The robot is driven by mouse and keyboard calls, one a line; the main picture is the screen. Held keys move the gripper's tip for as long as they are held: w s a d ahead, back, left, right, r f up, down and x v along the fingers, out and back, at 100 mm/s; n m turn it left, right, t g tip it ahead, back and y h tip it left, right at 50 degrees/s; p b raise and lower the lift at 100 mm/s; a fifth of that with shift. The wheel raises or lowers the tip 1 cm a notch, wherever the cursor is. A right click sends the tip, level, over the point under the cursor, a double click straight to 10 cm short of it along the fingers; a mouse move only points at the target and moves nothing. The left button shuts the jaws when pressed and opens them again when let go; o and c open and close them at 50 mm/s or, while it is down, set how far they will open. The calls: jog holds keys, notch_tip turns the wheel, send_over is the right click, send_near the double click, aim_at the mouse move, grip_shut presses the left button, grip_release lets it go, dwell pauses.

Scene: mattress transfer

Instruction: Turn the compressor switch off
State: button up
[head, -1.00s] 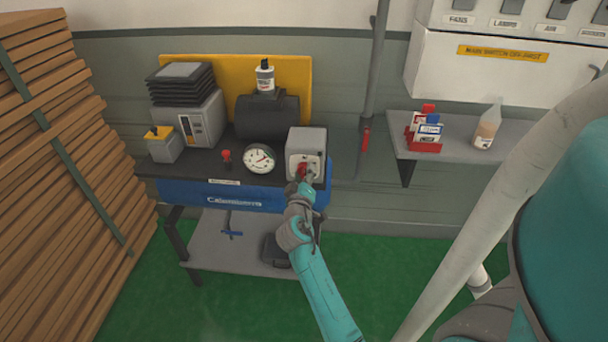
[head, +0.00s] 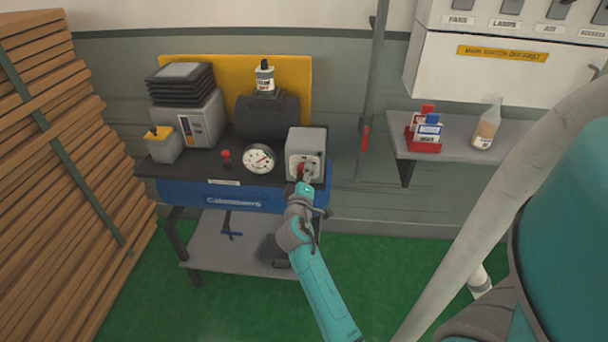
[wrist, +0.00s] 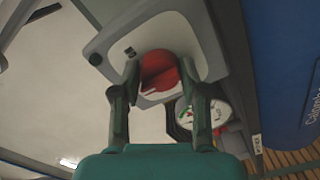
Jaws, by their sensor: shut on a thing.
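The compressor switch is a red rotary knob (wrist: 160,74) on the front of a light grey box (head: 307,141) at the right end of the compressor bench. My gripper (head: 305,175) reaches up to the box from below in the head view. In the wrist view my gripper (wrist: 160,88) has one finger on each side of the knob and is shut on it. In the head view the gripper hides most of the knob. A white round gauge (head: 260,158) sits left of the box; it also shows in the wrist view (wrist: 190,115).
The blue compressor tank (head: 200,196) runs below the bench top. A small red valve knob (head: 226,156) stands left of the gauge. A grey wall shelf (head: 465,133) is to the right, and stacked wood (head: 50,150) is at the left. Green floor is clear in front.

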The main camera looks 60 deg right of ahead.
jog(key=o, duration=1.1)
jog(key=shift+o, duration=0.2)
jog(key=v, duration=1.2)
